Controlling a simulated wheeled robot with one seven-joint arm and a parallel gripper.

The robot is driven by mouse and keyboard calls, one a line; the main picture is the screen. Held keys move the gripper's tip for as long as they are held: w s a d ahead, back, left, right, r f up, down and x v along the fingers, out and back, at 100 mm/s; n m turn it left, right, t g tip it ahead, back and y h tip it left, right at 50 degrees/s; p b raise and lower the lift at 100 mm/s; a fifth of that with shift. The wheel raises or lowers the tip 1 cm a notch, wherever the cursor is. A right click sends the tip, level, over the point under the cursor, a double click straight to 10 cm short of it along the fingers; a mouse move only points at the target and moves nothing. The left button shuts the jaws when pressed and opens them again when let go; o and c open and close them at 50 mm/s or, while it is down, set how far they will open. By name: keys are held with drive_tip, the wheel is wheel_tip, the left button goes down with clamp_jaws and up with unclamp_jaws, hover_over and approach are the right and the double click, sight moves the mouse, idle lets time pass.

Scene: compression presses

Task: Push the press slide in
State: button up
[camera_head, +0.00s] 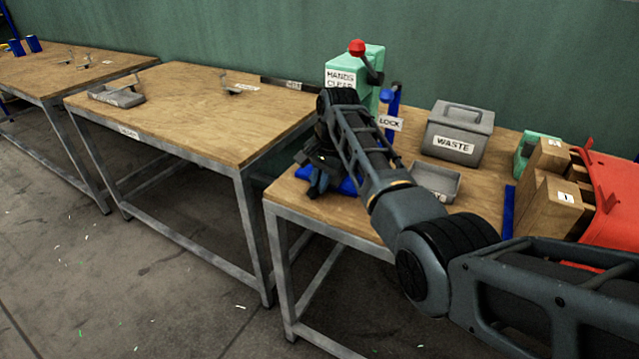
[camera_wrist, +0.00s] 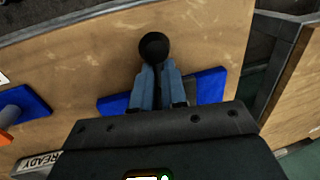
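The press (camera_head: 376,62) is pale green with a red knob on top and a "HANDS CLEAR" label. A blue plate (camera_wrist: 207,84) lies low on the bench; it also shows in the head view (camera_head: 348,186), partly behind my arm. A round black knob (camera_wrist: 155,46) is right at my fingertips in the wrist view, apparently touching or nearly so. My gripper (camera_wrist: 157,68) has its fingers close together, above the blue plate, with a narrow dark gap between them. In the head view my arm hides the press front and most of the slide.
A blue post with a "LOCK" label (camera_head: 390,122) stands right of the press. Another bench (camera_head: 190,115) is to the left.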

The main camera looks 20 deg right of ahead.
drive_tip(key=o, duration=0.6)
drive_tip(key=shift+c, duration=0.2)
